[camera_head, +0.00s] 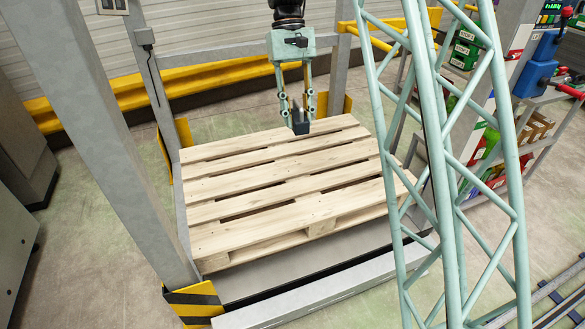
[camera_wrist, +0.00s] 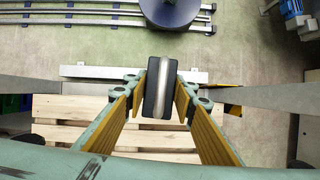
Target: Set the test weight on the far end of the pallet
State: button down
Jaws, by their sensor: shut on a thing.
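The wooden pallet (camera_head: 285,187) lies on a grey platform inside a metal frame. My gripper (camera_head: 299,118) hangs above the pallet's far side, pointing down. It is shut on the test weight (camera_head: 300,122), a small dark block. In the wrist view the weight (camera_wrist: 160,88) shows as a black block with a pale metallic band, between the yellow finger pads of my gripper (camera_wrist: 160,95). The pallet's slats (camera_wrist: 65,108) show below and behind it there. I cannot tell whether the weight touches the pallet.
Grey posts (camera_head: 95,130) stand at the pallet's corners. A yellow guard rail (camera_head: 190,82) runs behind. A pale green lattice mast (camera_head: 435,150) stands in front at the right. Shelves with boxes (camera_head: 465,45) are at the far right. The pallet's top looks bare.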

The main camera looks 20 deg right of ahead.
jog(key=w+d+f+n+t+h, duration=0.1)
jog(key=w+d+f+n, duration=0.25)
jog(key=f, duration=0.35)
jog(key=w+d+f+n+h+p, duration=0.1)
jog(key=w+d+f+n+h, duration=0.15)
jog(key=w+f+n, duration=0.35)
jog(key=w+d+f+n+t+h, duration=0.1)
jog(key=w+d+f+n, duration=0.2)
jog(key=f, duration=0.6)
jog(key=w+a+f+n+t, duration=0.3)
jog(key=a+f+n, duration=0.25)
jog(key=f, duration=0.45)
jog(key=shift+s+a+f+n+t+y+p, duration=0.4)
jog(key=shift+s+a+f+n, duration=1.25)
jog(key=shift+a+f, duration=1.3)
jog(key=shift+s+a+f+n+t+y+p, duration=0.15)
jog(key=shift+s+a+f+n+t, duration=0.4)
jog(key=shift+s+a+f+n, duration=2.3)
jog(key=shift+s+a+f+n+t+y+p, duration=0.4)
jog(key=shift+a+f, duration=1.25)
jog(key=shift+f, duration=2.65)
jog(key=shift+a, duration=0.1)
send_over(234, 228)
jog(key=shift+f+p, duration=0.3)
jog(key=shift+f, duration=0.45)
